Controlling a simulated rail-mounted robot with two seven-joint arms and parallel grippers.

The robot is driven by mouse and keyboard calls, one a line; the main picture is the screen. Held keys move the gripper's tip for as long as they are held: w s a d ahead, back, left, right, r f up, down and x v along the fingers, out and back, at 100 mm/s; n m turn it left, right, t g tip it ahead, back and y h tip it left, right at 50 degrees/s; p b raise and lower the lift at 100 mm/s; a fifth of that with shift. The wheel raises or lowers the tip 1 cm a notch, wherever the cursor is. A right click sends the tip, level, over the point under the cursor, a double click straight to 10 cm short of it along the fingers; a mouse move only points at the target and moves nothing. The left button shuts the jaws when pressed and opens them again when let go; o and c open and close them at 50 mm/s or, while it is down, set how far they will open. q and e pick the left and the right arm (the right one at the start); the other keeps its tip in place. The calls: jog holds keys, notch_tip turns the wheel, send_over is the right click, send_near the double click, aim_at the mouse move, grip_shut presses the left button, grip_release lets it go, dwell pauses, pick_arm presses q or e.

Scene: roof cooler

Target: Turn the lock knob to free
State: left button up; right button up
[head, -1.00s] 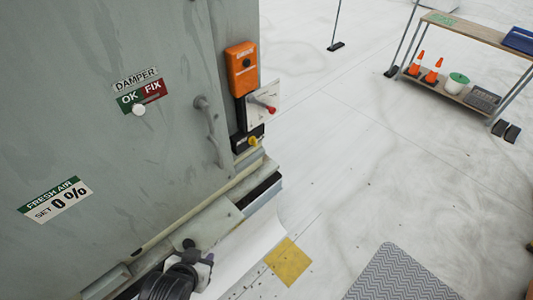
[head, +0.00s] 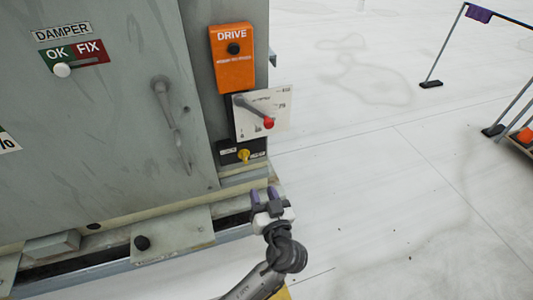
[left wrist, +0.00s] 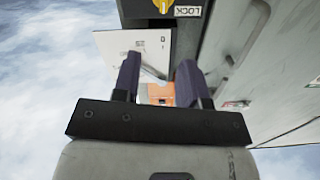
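The lock knob (head: 244,155) is a small yellow knob on a black plate, low on the side of the grey cabinet, below a white plate with a red-tipped lever. It also shows at the top edge of the left wrist view (left wrist: 163,4), partly cut off, beside an upside-down LOCK label (left wrist: 187,11). My left gripper (head: 264,194) is just below the knob and a little to its right, apart from it. Its two purple-grey fingers are spread with nothing between them, as the left wrist view (left wrist: 158,65) shows. My right gripper is not in view.
The red-tipped lever (head: 256,112) and its white plate (head: 277,108) jut out above the knob, under the orange DRIVE box (head: 232,57). The cabinet's base ledge (head: 172,235) runs below left. The floor to the right is clear up to a barrier (head: 450,45).

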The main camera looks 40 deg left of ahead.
aim_at(246, 156)
pick_arm(q)
jog(key=w+a, duration=0.2)
jog(key=a, duration=0.1)
jog(key=w+a+n, duration=0.1)
jog(key=w+a, duration=0.1)
jog(key=a, duration=0.2)
jog(key=w+a+n, duration=0.1)
jog(key=w+a, duration=0.1)
jog(key=a, duration=0.1)
jog(key=shift+w+a, duration=0.25)
jog(key=shift+w, duration=0.15)
jog(key=shift+w+a, duration=0.4)
jog(key=shift+a, duration=0.15)
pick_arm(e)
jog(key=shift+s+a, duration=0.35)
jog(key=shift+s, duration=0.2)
pick_arm(q)
jog(key=shift+c, duration=0.2)
grip_shut()
